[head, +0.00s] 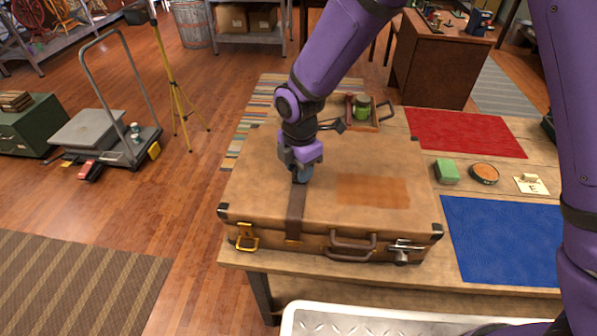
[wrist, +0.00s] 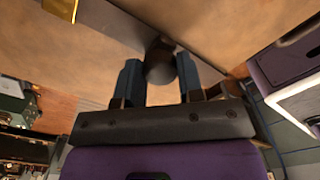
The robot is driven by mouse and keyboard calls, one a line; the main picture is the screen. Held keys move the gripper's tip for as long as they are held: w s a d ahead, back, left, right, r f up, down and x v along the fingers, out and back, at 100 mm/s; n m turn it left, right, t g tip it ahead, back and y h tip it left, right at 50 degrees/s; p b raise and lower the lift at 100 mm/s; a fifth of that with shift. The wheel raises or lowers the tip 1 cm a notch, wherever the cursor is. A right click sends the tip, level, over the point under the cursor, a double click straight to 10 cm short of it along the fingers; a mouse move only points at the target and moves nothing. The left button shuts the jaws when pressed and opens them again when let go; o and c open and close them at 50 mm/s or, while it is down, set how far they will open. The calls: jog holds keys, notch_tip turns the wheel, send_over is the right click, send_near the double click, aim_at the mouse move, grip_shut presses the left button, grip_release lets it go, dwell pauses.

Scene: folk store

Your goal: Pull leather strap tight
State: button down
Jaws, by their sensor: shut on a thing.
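A tan suitcase (head: 256,170) lies closed on the workbench in the head view. A dark brown leather strap (head: 295,212) runs over the lid's front part and down the front face, left of the handle (head: 352,246). My gripper (head: 302,174) is low over the lid at the strap's upper end, shut on the strap. In the wrist view, the two blue fingers of my gripper (wrist: 159,68) stand on either side of a dark rounded piece, with a grey-brown band beyond it. The fingers hide the strap's end in the head view.
A gold buckle (head: 244,238) and a metal latch (head: 404,250) sit on the suitcase front. A wooden tray (head: 375,125) is behind it.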

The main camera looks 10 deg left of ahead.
jog(key=c, duration=0.7)
grip_release()
jog(key=shift+w, duration=0.2)
jog(key=shift+c, duration=0.2)
jog(key=shift+r, duration=0.1)
notch_tip(320, 180, up, 11)
